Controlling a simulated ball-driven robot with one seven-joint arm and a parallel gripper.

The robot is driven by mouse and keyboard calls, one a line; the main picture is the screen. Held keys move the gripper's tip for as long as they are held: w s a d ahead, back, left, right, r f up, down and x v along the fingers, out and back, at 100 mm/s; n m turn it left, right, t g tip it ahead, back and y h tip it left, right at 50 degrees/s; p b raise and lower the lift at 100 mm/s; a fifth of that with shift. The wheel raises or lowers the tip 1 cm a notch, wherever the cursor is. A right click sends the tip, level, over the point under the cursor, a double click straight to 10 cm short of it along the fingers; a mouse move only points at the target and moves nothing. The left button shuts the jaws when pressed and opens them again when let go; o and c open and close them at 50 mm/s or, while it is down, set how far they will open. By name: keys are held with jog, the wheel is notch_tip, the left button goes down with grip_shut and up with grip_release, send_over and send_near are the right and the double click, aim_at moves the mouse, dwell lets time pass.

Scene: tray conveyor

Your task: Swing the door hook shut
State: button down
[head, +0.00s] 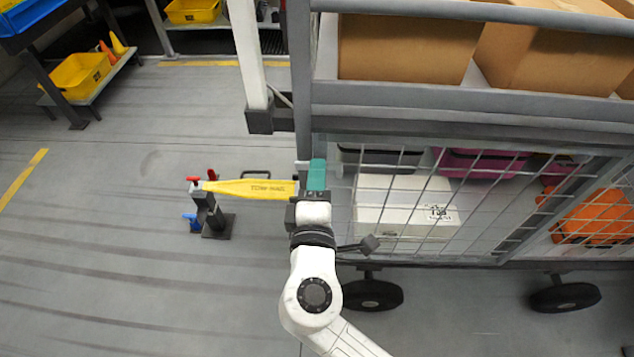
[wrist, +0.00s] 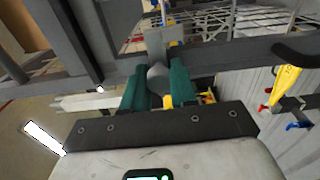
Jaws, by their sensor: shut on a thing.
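My gripper (head: 317,175) has teal fingers and is at the left front corner post of the grey wire-mesh cart. In the wrist view its fingers (wrist: 159,84) are closed on a round grey knob (wrist: 157,75), which I take to be part of the door hook. A flat grey plate (wrist: 157,43) stands just beyond the knob, by a grey rail. In the head view the gripper hides the knob, and I cannot tell the hook's angle there.
A yellow tow bar (head: 252,188) reaches left from beside my gripper to a dark stand (head: 217,222). The cart's mesh side (head: 500,200) and wheels (head: 372,294) are to the right. The floor on the left is mostly clear. Yellow bins (head: 80,75) stand farther back.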

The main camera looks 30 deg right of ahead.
jog(key=shift+f+m, duration=0.15)
jog(key=shift+m, duration=0.15)
jog(key=c, duration=1)
grip_release()
jog(key=shift+o, duration=0.2)
jog(key=shift+s+a, duration=0.1)
jog(key=shift+s, duration=0.05)
jog(key=v, duration=1)
jog(key=shift+s+a, duration=0.2)
